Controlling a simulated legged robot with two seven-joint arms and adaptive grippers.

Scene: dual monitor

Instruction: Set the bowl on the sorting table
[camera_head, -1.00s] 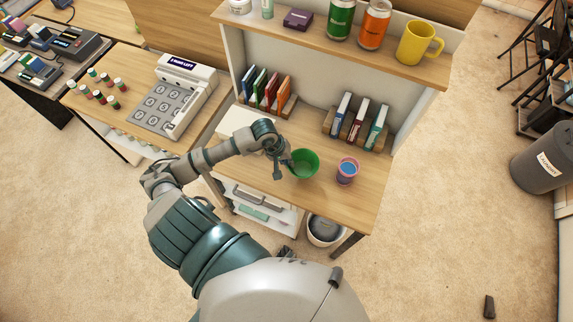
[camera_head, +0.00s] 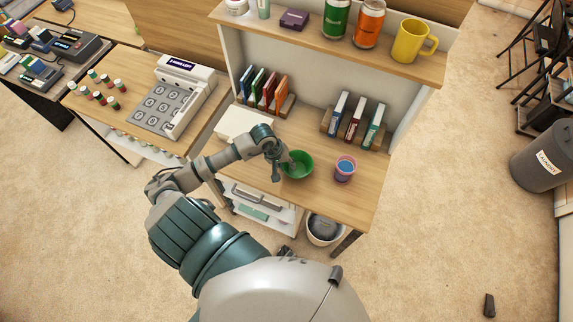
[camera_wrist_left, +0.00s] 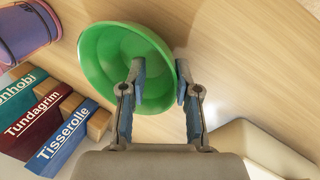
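The green bowl (camera_head: 299,168) stands on the wooden desk (camera_head: 340,208) below the shelf. My left gripper (camera_head: 284,164) is at the bowl's left side. In the left wrist view the fingers (camera_wrist_left: 160,72) straddle the rim of the bowl (camera_wrist_left: 112,68), one inside and one outside. A gap shows between the fingers, wider than the bowl's wall. Contact on the outer side is unclear. No table is labelled as the sorting table; a separate wooden table (camera_head: 75,98) at the left holds several small capped bottles and a keypad device. My right gripper is not in view.
A pink cup with blue contents (camera_head: 345,168) stands right of the bowl. Books (camera_head: 354,118) stand behind it, and a white box (camera_head: 238,123) lies behind my left forearm. The shelf (camera_head: 300,40) above holds cans and a yellow mug (camera_head: 413,40). The desk's front right is clear.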

